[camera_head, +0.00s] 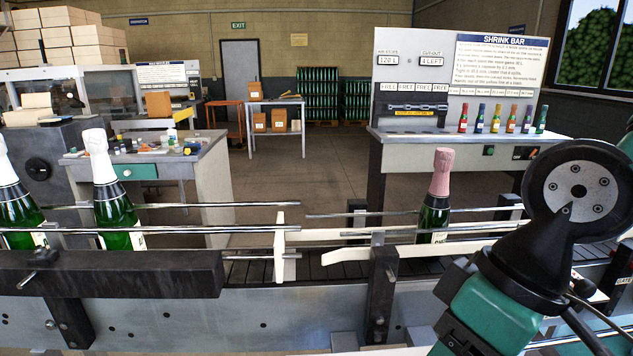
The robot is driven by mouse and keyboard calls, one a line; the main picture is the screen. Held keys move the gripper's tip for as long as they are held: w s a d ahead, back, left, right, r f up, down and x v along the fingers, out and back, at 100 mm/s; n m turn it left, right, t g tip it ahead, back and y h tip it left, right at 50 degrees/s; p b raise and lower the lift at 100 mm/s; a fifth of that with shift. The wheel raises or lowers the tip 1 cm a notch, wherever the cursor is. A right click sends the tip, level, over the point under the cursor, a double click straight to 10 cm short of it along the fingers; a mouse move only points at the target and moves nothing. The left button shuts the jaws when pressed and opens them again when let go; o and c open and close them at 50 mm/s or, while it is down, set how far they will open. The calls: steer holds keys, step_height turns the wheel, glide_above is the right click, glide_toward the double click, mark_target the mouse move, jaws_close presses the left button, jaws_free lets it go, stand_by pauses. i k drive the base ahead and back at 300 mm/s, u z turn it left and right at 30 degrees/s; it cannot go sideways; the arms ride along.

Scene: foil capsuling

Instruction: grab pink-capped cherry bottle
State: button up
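A dark green bottle with a pink foil cap (436,192) stands upright on the conveyor, right of centre, between the metal guide rails. A pale label shows low on it; its wording is too small to read, and the rails cross in front of its lower part. My arm, black and green, fills the lower right, nearer than the bottle and to its right. My gripper's fingertips do not show in this view.
White-foiled green bottles (113,205) stand on the conveyor at the left. Guide rails (490,225) and a dark clamp post (381,290) lie close to the pink-capped bottle. Small coloured bottles (495,119) stand on the shrink bar bench behind.

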mark_target(434, 212)
steer(key=u, duration=0.45)
steer(key=k, duration=1.05)
steer(key=z, duration=0.65)
steer(key=i, duration=1.4)
steer(key=u, duration=0.15)
